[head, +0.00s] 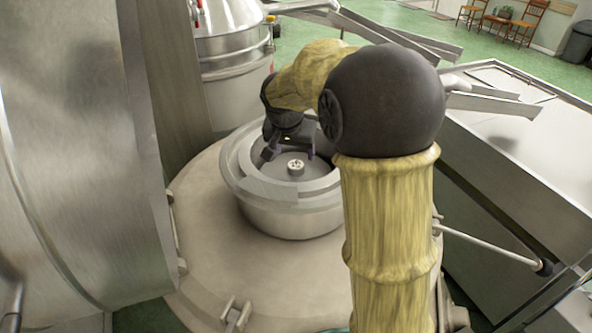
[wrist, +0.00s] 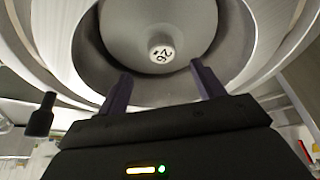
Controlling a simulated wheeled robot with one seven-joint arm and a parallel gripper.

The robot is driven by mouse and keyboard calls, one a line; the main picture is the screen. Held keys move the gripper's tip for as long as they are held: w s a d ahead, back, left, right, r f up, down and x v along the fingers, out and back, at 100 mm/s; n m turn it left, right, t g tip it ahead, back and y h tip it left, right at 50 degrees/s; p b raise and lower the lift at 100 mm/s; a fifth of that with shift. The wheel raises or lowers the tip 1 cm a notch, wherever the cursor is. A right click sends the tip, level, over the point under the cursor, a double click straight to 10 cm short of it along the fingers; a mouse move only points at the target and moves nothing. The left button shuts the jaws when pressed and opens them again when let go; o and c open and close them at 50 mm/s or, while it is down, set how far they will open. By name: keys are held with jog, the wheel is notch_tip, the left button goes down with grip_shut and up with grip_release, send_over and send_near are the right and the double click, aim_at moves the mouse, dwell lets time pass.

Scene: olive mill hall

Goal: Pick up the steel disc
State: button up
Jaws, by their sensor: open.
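The steel disc (head: 296,166) is a small, short round piece with dark markings on its pale top. It sits on the grey floor inside a round steel collar (head: 265,188) on top of a wide tank. It also shows in the wrist view (wrist: 161,50), with dark figure-like marks, ahead of the fingertips and roughly centred between them. My gripper (head: 289,154) reaches down into the collar, just behind the disc in the head view. In the wrist view, my gripper (wrist: 162,72) has its two fingers spread apart with nothing between them.
The collar's raised rim surrounds the gripper and disc. A large steel drum (head: 75,150) stands close on the left, and a steel vessel (head: 235,75) behind. A steel-topped unit (head: 530,150) is at right, with metal chutes (head: 400,35) behind my arm.

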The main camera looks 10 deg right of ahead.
aim_at(296, 164)
jog(key=shift+x, duration=1.2)
jog(key=shift+w+f+p, duration=0.1)
jog(key=shift+p, duration=0.25)
jog(key=shift+p+x, duration=1.35)
jog(key=shift+x, duration=1.15)
jog(key=shift+w, duration=0.15)
jog(key=c, duration=1.4)
jog(key=shift+o, duration=0.2)
notch_tip(296, 164, up, 18)
jog(key=b, duration=0.3)
